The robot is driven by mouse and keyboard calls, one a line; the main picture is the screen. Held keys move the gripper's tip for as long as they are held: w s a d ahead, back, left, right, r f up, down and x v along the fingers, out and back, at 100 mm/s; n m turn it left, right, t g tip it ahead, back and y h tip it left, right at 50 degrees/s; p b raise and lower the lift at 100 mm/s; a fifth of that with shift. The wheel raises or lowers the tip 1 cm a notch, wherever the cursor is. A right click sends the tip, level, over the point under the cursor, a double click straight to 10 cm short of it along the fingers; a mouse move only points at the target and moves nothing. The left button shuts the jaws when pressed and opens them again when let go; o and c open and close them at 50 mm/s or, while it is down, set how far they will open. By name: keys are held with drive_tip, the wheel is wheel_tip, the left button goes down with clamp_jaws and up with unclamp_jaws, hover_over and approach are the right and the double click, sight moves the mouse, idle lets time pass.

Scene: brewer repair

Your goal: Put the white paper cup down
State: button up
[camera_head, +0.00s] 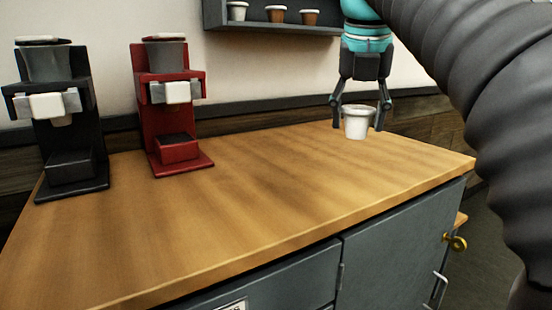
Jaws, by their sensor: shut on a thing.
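The white paper cup (357,124) is upright between the fingers of my gripper (358,114), over the right back part of the wooden counter (235,210). My gripper points down and is shut on the cup, with one finger on each side of it. The cup's base is close to the counter top; I cannot tell whether it touches.
A black brewer (67,130) and a red brewer (174,120) stand at the counter's left and back. A wall shelf (275,26) with several cups hangs behind. The counter's middle is clear.

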drive_tip(key=a+f, duration=0.2)
drive_tip(key=a, duration=0.1)
drive_tip(key=w+a+f, duration=0.1)
drive_tip(key=a+f, duration=0.1)
drive_tip(key=a, duration=0.2)
drive_tip(key=a+f, duration=0.2)
drive_tip(key=a, duration=0.1)
drive_tip(key=shift+w+a+f, duration=0.25)
drive_tip(key=shift+w+a, duration=0.05)
drive_tip(key=shift+a, duration=0.05)
drive_tip(key=shift+a+f, duration=0.1)
drive_tip(key=shift+f, duration=0.1)
drive_tip(key=shift+f+b, duration=0.35)
drive_tip(key=shift+f, duration=1.5)
drive_tip(key=shift+f, duration=0.1)
drive_tip(key=o, duration=0.7)
drive_tip(key=shift+o, duration=0.2)
drive_tip(key=v, duration=1.2)
drive_tip(key=shift+p, duration=0.35)
drive_tip(key=shift+w, duration=0.1)
